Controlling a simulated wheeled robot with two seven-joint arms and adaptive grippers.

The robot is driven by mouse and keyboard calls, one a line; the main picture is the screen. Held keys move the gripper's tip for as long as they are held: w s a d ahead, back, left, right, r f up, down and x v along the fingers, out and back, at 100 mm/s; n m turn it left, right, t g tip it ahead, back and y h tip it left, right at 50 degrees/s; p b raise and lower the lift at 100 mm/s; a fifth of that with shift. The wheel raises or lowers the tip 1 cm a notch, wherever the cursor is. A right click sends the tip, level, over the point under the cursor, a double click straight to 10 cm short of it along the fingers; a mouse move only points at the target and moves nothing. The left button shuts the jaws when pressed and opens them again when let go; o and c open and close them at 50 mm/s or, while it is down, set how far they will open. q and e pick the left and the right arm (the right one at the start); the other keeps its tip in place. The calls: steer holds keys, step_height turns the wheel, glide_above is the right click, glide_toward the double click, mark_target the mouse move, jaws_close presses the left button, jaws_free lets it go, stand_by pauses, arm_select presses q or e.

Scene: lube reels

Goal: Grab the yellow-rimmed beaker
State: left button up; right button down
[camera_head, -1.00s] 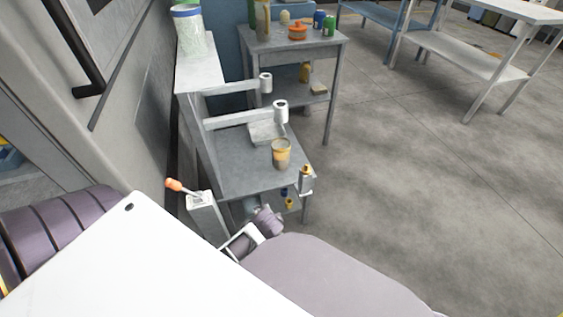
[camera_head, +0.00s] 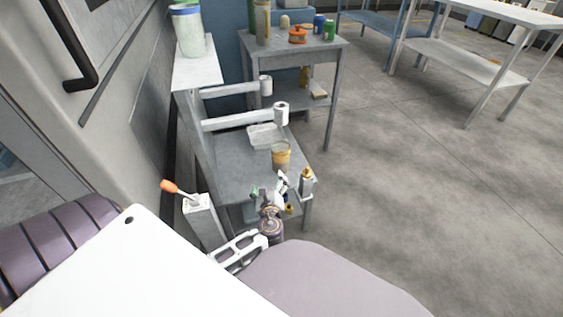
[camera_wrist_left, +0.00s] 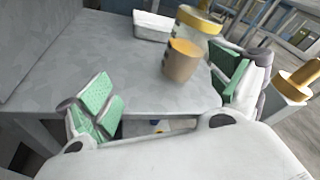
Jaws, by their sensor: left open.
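The yellow-rimmed beaker (camera_head: 281,148) stands upright on the lower grey shelf, near its right front part. In the left wrist view its yellow rim and pale body (camera_wrist_left: 203,22) show behind a tan cup with a yellow top (camera_wrist_left: 180,62), which hides part of it. My left gripper (camera_head: 269,187) is open and empty at the shelf's front edge, short of the beaker. In the left wrist view its green-padded fingers (camera_wrist_left: 168,88) are spread wide, with the cup and beaker beyond them, nearer the right finger. My right gripper is not in view.
A bottle with a gold cap (camera_head: 306,183) stands close right of my left gripper. A white tray (camera_head: 262,136) lies behind the beaker. White rolls (camera_head: 281,114) hang on bars above the shelf. An orange-handled tool (camera_head: 172,187) sticks out at the left. The shelf's left part is clear.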

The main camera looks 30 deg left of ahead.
mark_target(281, 160)
arm_select(q)
steer(key=w+m+t, duration=0.1)
steer(key=m, duration=0.2)
steer(key=w+d+m+t+h, duration=0.1)
steer(key=m, duration=0.2)
steer(key=w+m+t, duration=0.1)
steer(key=m, duration=0.1)
steer(key=shift+w+d+r+m+t+h, duration=0.2)
steer(key=shift+w+d+m+t+h, duration=0.1)
steer(key=shift+w+m+t, duration=0.1)
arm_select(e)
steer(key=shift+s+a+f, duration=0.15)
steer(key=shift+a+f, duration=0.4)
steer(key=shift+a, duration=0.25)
arm_select(q)
steer(key=shift+b+x, duration=0.35)
steer(key=shift+x, duration=0.55)
steer(key=b+x, duration=0.1)
steer(key=x, duration=0.4)
steer(key=shift+a, duration=0.15)
steer(key=shift+b+x, duration=0.3)
steer(key=shift+x, duration=0.5)
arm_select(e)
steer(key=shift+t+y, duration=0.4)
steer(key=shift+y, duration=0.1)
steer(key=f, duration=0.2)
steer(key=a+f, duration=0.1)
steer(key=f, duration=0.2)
